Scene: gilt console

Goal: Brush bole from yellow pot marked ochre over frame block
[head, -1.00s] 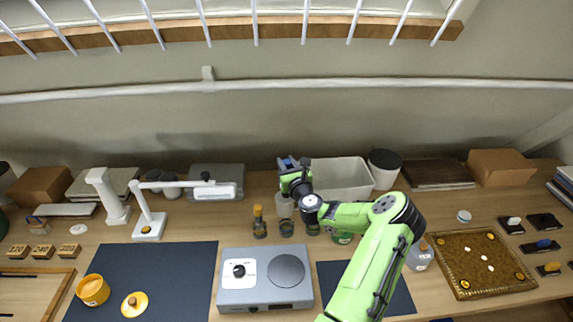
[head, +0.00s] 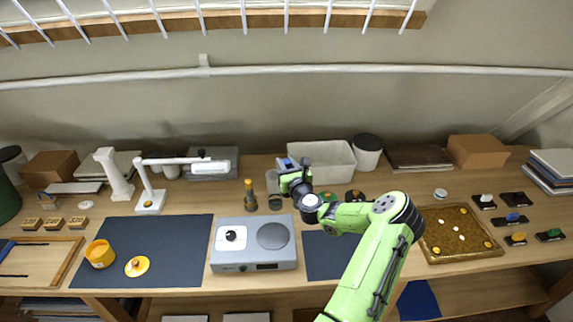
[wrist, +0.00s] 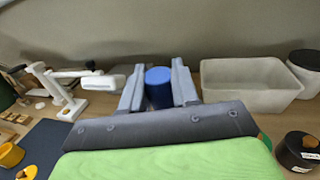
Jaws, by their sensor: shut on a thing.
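My gripper (head: 287,163) is raised over the back middle of the bench. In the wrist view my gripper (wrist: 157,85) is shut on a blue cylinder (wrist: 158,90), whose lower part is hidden. The yellow pot (head: 100,255) stands uncovered on the left dark mat, far to the left of my gripper; any marking on it is too small to read. A yellow lid (head: 137,266) with a brown knob lies beside it. Several small tan blocks with dark markings, one of them this block (head: 53,223), sit behind the pot; I cannot tell which is the frame block.
A grey hotplate (head: 254,245) stands between the mats. A white lamp (head: 152,200) and white column (head: 115,178) rise at the left. A pale bin (head: 322,160) stands behind my arm. A brown bottle (head: 250,195) is near my gripper. An ornate tray (head: 458,252) lies right.

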